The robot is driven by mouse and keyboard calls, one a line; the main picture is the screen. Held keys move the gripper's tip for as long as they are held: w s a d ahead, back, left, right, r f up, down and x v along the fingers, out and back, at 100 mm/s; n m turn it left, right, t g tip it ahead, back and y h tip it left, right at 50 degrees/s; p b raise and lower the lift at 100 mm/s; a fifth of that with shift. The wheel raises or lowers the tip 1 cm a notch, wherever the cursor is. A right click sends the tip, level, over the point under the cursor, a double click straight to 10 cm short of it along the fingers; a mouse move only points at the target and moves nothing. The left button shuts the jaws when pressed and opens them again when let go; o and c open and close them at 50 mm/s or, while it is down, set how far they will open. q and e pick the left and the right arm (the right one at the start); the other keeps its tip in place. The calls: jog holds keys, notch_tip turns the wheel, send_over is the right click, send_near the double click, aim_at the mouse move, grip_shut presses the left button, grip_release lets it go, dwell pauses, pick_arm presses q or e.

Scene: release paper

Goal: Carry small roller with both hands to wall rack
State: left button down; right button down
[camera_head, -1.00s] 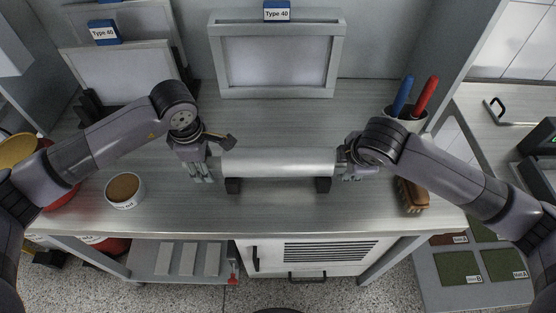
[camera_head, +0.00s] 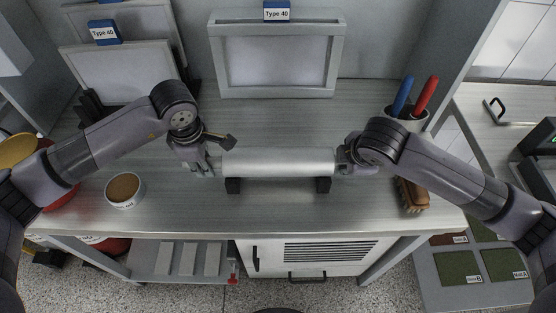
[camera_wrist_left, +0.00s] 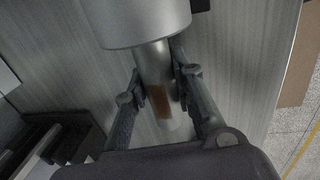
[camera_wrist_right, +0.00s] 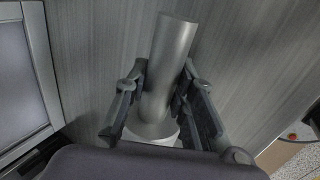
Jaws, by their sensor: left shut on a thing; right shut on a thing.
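A silver metal roller (camera_head: 278,162) lies level across two black support blocks (camera_head: 233,186) on the grey worktable. My left gripper (camera_head: 203,163) is shut on its left end; in the left wrist view the fingers (camera_wrist_left: 160,85) flank the narrower shaft (camera_wrist_left: 152,62), behind the wide barrel (camera_wrist_left: 135,22). My right gripper (camera_head: 345,160) is shut on its right end; in the right wrist view its fingers (camera_wrist_right: 165,90) flank the metal end (camera_wrist_right: 166,62). I cannot make out a wall rack in these views.
A framed panel marked Type 40 (camera_head: 336,58) stands behind the roller, with more panels (camera_head: 95,72) at back left. A small cup (camera_head: 124,190) is at left. A brush (camera_head: 412,195) and a cup with red and blue handles (camera_head: 410,118) are at right. The table's front edge is close.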

pick_arm(q)
jog(key=shift+w+r, duration=0.1)
jog(key=shift+r, duration=0.1)
pick_arm(e)
jog(key=shift+w+r, duration=0.1)
jog(key=shift+r, duration=0.1)
dwell(0.4)
